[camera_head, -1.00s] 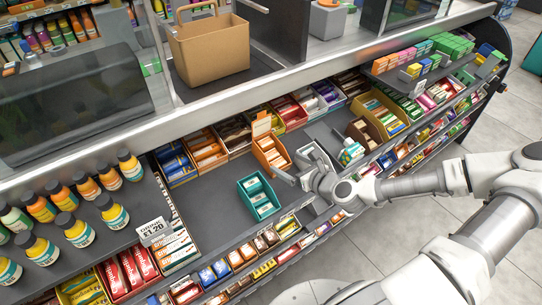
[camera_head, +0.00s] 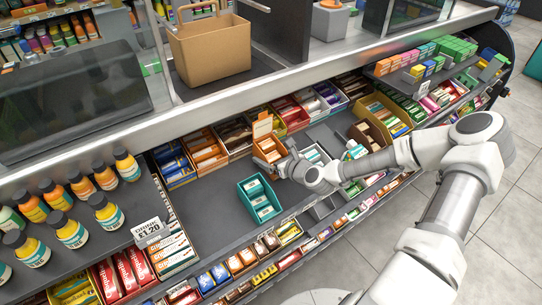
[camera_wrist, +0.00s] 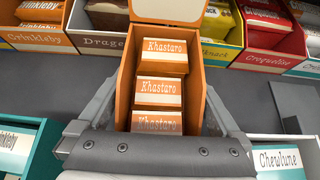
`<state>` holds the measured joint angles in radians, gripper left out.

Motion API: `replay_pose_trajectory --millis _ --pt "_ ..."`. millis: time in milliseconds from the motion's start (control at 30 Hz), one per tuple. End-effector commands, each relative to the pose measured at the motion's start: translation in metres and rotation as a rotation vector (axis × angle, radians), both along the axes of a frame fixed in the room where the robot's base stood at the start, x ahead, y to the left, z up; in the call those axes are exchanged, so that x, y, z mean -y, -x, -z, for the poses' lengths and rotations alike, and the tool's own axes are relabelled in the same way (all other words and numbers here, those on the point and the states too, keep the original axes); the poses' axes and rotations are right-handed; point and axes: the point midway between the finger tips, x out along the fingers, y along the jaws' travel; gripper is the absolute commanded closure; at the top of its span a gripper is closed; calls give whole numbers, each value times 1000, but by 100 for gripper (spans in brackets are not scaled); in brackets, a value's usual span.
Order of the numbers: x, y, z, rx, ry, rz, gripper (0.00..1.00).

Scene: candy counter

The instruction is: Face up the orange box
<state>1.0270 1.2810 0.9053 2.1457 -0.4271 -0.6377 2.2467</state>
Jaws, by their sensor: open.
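The orange box (camera_head: 267,150) is an open display box with a raised back flap, on the grey shelf just in front of the back row. In the wrist view the orange box (camera_wrist: 127,75) stands upright, with several orange-and-white Khastaro packs (camera_wrist: 162,90) in a column inside. My gripper (camera_head: 285,163) is at its near right side in the head view and hides part of it. In the wrist view my gripper (camera_wrist: 158,105) is open, its fingers on either side of the box's near end. I cannot tell whether they touch it.
A teal box (camera_head: 260,198) stands in front and left of the orange box. A white box (camera_wrist: 270,140) with Chewlune packs is close on the right. A back row of filled boxes stands behind. Bare shelf (camera_head: 205,205) lies to the left.

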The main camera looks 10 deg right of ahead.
Motion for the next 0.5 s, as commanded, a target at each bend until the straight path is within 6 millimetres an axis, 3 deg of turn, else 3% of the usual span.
replay_pose_trajectory --millis 67,500 --pt "0 0 0 0 0 0 0" --pt "0 0 0 0 0 0 77"
